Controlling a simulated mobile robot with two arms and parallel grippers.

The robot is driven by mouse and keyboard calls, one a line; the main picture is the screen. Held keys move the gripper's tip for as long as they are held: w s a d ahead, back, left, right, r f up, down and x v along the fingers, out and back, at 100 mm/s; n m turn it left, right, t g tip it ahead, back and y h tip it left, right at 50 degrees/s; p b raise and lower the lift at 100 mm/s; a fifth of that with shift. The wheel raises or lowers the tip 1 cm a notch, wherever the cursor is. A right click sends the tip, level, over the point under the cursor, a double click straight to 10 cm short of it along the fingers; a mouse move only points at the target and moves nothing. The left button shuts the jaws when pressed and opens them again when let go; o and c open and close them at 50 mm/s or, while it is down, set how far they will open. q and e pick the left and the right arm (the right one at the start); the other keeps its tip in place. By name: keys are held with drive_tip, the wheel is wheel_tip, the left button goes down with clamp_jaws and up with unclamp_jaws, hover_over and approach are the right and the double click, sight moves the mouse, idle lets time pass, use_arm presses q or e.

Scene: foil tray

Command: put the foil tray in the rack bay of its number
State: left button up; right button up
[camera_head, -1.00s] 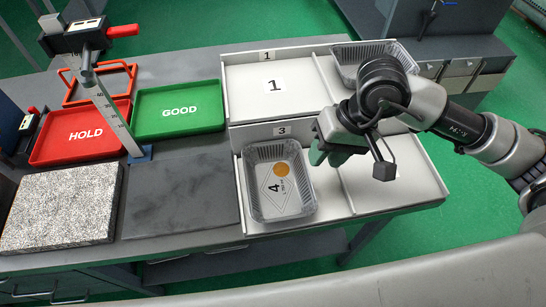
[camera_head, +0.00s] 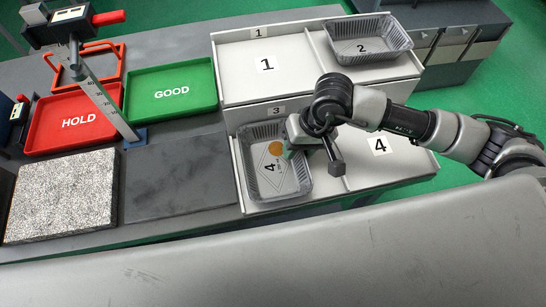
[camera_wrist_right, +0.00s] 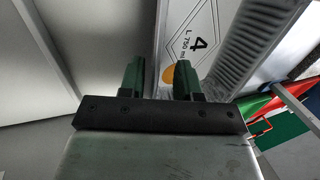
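The foil tray marked 4 (camera_head: 301,172), with an orange dot on its label, sits in the front left rack bay, whose divider plate reads 3 (camera_head: 276,110). The bay marked 4 (camera_head: 399,166), front right, looks empty where visible. My right gripper (camera_head: 292,152) is over the tray's right rim, hiding part of it. In the right wrist view its green fingers (camera_wrist_right: 159,78) are apart, with the tray's wall appearing to run between them; contact cannot be told. The tray's label (camera_wrist_right: 198,42) shows beyond. My left gripper is not in view.
Another foil tray (camera_head: 398,48) sits in bay 2, back right. Bay 1 (camera_head: 240,83) is empty. Left of the rack are a green GOOD tray (camera_head: 140,112), a red HOLD tray (camera_head: 50,145), a height gauge (camera_head: 102,98), a dark plate (camera_head: 180,190) and a speckled slab (camera_head: 62,200).

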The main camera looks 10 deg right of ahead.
drive_tip(key=shift+a+f, duration=0.1)
drive_tip(key=shift+f, duration=0.3)
drive_tip(key=shift+c, duration=0.5)
clamp_jaws()
drive_tip(key=shift+r, duration=0.15)
